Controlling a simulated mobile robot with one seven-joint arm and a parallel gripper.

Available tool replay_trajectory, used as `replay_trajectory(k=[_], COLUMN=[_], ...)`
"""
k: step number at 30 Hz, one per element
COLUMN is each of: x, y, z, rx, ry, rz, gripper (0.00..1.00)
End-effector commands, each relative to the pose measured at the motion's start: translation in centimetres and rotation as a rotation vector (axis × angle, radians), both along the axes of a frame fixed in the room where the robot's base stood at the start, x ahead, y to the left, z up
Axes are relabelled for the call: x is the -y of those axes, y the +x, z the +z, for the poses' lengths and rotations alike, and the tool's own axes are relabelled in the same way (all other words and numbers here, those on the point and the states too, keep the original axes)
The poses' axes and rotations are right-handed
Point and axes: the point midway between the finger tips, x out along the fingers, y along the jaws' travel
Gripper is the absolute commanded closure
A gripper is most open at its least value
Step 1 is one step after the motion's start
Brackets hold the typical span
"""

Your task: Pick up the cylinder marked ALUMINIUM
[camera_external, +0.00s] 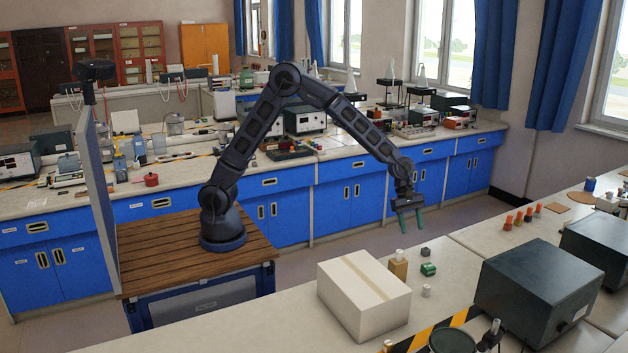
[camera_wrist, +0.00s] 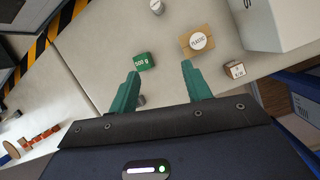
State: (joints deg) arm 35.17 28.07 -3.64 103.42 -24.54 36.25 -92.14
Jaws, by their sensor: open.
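My gripper (camera_external: 412,230) is open and empty, with its green fingers pointing down above the counter's far edge. Its fingertips also show in the wrist view (camera_wrist: 160,70). One small grey cylinder (camera_wrist: 141,100) shows between the fingers, close to the left one and partly hidden; it stands near the counter's far edge (camera_external: 425,252). A second grey cylinder (camera_wrist: 157,7) lies beyond the fingertips, at the top of the wrist view, and stands nearer the external camera (camera_external: 427,291). I cannot read ALUMINIUM on either cylinder.
A green 500 g block (camera_wrist: 142,62) sits just past the left fingertip. A large white box (camera_external: 364,293) and dark equipment box (camera_external: 538,292) flank the group.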

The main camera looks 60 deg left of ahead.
Motion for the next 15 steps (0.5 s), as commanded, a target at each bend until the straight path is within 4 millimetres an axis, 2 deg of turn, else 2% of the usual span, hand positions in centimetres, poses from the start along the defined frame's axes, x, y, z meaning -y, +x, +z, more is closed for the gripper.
replay_trajectory(k=[1, 6, 10, 15], x=[1.8, 6.1, 8.0, 8.9], y=[-0.2, -0.9, -1.3, -1.5], z=[-1.8, -6.0, -7.9, -9.0], rx=[-0.027, -0.097, -0.127, -0.141], ry=[-0.002, -0.008, -0.011, -0.012], rz=[0.026, 0.117, 0.161, 0.182], gripper=[0.51, 0.51, 0.51, 0.51])
